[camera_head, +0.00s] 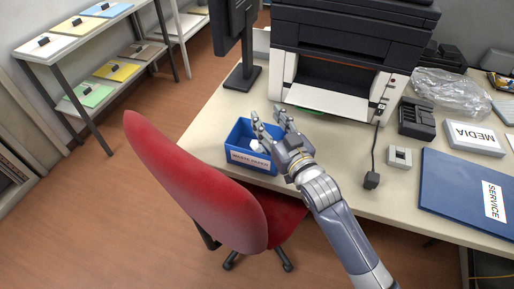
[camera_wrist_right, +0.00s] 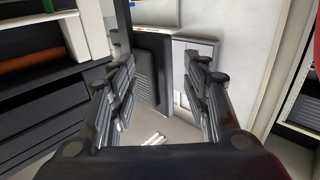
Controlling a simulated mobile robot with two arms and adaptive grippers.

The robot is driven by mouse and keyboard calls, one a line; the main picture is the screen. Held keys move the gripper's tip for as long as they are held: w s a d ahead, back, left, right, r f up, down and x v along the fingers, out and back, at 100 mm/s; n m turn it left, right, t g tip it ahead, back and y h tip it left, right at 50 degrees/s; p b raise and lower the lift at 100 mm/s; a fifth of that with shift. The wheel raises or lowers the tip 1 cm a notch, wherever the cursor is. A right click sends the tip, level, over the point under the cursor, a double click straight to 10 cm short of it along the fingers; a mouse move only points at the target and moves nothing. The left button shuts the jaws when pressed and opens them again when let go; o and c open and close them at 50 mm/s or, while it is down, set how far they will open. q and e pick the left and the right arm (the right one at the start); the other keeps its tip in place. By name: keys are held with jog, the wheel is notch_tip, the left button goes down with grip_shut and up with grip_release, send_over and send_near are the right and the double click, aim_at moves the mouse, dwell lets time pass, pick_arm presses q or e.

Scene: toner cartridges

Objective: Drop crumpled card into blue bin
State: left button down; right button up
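The blue bin (camera_head: 241,158) stands at the front left edge of the desk, with a white label on its front. A white crumpled piece (camera_head: 257,146) shows at the bin's right side, inside its rim as far as I can see; it looks like the card. My right gripper (camera_head: 267,117) is over the bin's right rear side, with its fingers spread. In the right wrist view the right gripper (camera_wrist_right: 160,85) is open, with nothing held between its fingertips. My left gripper is out of view.
A printer (camera_head: 345,65) stands behind the bin and a monitor (camera_head: 236,40) at the back left. A red chair (camera_head: 195,180) is pushed against the desk in front. A blue service folder (camera_head: 450,185) and a media box (camera_head: 472,138) lie at the right.

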jog(key=v, duration=1.2)
dwell(0.3)
